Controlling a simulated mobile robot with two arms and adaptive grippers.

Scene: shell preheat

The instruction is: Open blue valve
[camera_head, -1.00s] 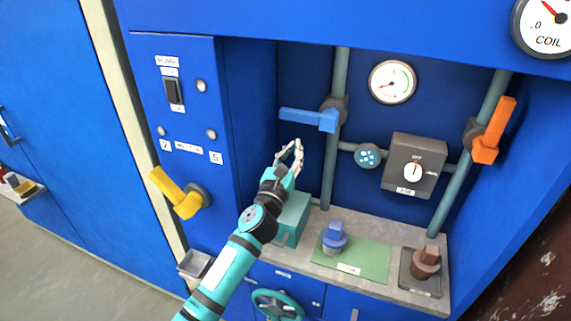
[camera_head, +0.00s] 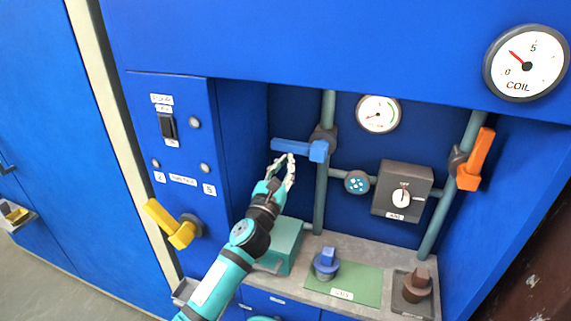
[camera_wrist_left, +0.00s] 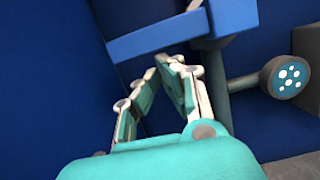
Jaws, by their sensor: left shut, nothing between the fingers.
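The blue valve's lever handle (camera_head: 297,148) points left, roughly level, from its pipe (camera_head: 322,190) in the recess. My left gripper (camera_head: 284,161) is at the handle's underside, near the middle of the lever. In the left wrist view, the blue handle (camera_wrist_left: 160,35) crosses just above my left fingertips (camera_wrist_left: 172,60). The fingertips are together and hold nothing. I cannot tell whether they touch the handle. My right gripper is not in view.
A yellow lever (camera_head: 172,225) juts from the panel at left. An orange lever (camera_head: 475,160) sits on the right pipe. A grey switch box (camera_head: 402,190) and a round blue-faced fitting (camera_head: 357,182) are right of the blue valve. A teal box (camera_head: 285,247) stands below my gripper.

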